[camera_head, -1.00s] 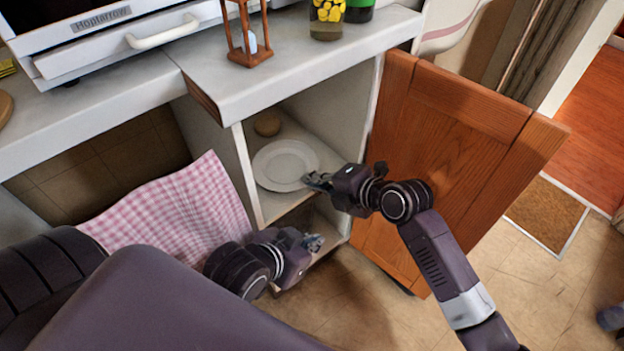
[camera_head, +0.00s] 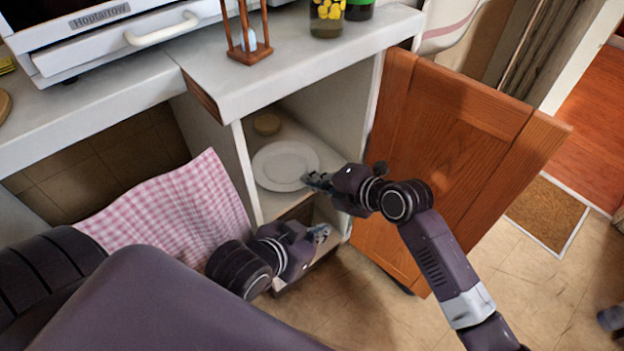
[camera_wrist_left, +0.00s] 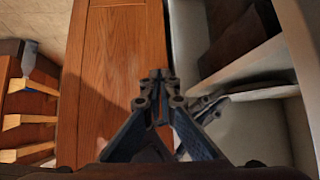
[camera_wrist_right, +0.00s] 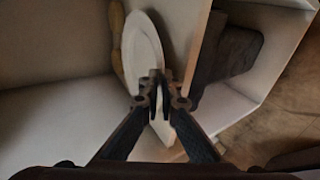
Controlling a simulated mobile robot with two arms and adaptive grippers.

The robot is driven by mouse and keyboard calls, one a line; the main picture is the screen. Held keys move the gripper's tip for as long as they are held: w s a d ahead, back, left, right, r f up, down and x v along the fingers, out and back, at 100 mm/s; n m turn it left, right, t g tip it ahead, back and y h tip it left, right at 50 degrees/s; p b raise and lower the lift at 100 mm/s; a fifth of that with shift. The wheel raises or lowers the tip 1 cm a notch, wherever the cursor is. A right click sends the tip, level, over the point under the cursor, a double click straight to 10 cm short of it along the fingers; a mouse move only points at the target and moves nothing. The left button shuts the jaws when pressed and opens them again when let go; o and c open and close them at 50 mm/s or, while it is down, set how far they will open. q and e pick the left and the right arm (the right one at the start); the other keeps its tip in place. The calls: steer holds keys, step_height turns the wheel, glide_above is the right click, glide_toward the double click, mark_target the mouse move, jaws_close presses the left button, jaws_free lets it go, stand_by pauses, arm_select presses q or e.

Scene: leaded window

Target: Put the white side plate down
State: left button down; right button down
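The white side plate (camera_head: 286,165) lies on, or just above, the shelf inside the open cabinet; I cannot tell whether its whole base touches. It looks nearly level. My right gripper (camera_head: 312,181) reaches in from the right and is shut on the plate's near right rim. In the right wrist view the plate (camera_wrist_right: 142,48) shows with its edge between the fingertips (camera_wrist_right: 160,82). My left gripper (camera_head: 322,232) is shut and empty, below and in front of the shelf. Its fingertips (camera_wrist_left: 159,75) are together in the left wrist view.
A round tan item (camera_head: 267,124) stands behind the plate on the shelf. The wooden cabinet door (camera_head: 440,130) stands open at right. A pink checked cloth (camera_head: 180,205) hangs at left. The countertop (camera_head: 300,70) overhangs the shelf.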

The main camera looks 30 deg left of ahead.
arm_select(q)
steer(key=shift+w+d+r+t, duration=0.35)
steer(key=shift+w+r+t, duration=0.15)
steer(key=shift+w+r, duration=0.15)
arm_select(e)
steer(key=shift+f, duration=0.15)
stand_by(0.4)
arm_select(q)
steer(key=shift+w+r, duration=0.2)
steer(key=shift+r, duration=0.05)
steer(key=shift+w+d+r+t+b, duration=0.15)
steer(key=shift+r+t+b, duration=0.05)
steer(key=shift+t+b, duration=0.1)
arm_select(e)
steer(key=shift+f, duration=0.1)
steer(key=c, duration=2.7)
jaws_free()
steer(key=o, duration=0.5)
steer(key=shift+o, duration=0.6)
steer(key=shift+f, duration=0.1)
arm_select(q)
steer(key=shift+w+r, duration=0.1)
arm_select(e)
steer(key=v, duration=1.2)
